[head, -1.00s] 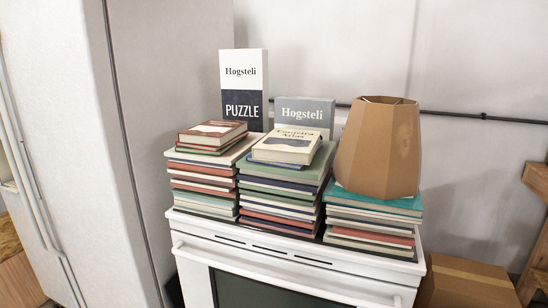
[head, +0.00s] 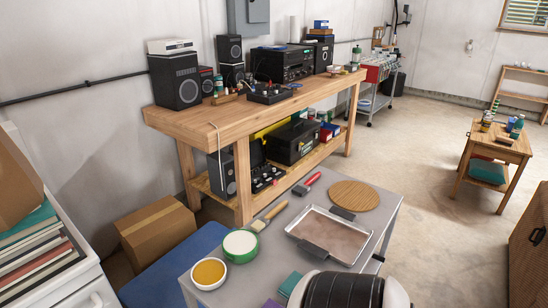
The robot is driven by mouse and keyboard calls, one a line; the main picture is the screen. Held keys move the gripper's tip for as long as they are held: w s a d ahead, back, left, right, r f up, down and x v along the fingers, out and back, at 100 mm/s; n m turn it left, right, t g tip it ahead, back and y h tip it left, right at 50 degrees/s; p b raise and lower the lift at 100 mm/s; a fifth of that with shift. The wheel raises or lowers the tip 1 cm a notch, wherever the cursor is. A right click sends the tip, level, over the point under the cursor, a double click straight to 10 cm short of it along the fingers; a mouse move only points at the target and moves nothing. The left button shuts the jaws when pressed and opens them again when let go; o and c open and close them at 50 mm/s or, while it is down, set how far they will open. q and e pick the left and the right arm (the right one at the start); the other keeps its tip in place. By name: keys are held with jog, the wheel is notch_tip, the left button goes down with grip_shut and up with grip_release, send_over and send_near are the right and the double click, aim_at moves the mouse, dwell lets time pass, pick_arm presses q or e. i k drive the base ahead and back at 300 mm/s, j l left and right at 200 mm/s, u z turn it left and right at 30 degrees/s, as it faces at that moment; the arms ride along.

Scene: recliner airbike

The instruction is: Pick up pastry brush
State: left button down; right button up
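A brush (head: 267,217) with a pale wooden handle and light bristles lies on a grey table (head: 375,200), beside a green-rimmed round container (head: 240,246). I take it to be the pastry brush. Its handle points up and to the right, and its bristle end is close to the container. A red-handled tool (head: 307,184) with a dark end lies farther back on the same table; I cannot tell exactly what it is. Neither of my grippers can be made out in the head view.
The table also holds a bowl of yellow contents (head: 209,273), a metal tray (head: 345,222) with dark end pieces and a round wooden board (head: 354,196). A wooden workbench (head: 225,120) stands behind. A cardboard box (head: 157,232) is at left. Open floor (head: 432,180) lies to the right.

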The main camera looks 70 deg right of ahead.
aim_at(262, 221)
jog(key=k+l+z, duration=0.1)
jog(key=z, duration=1.9)
jog(key=l, duration=0.3)
jog(key=i+l, duration=0.15)
jog(key=l, duration=0.15)
jog(key=l+u, duration=0.5)
jog(key=l, duration=0.3)
jog(key=l+u, duration=0.45)
jog(key=l, duration=0.4)
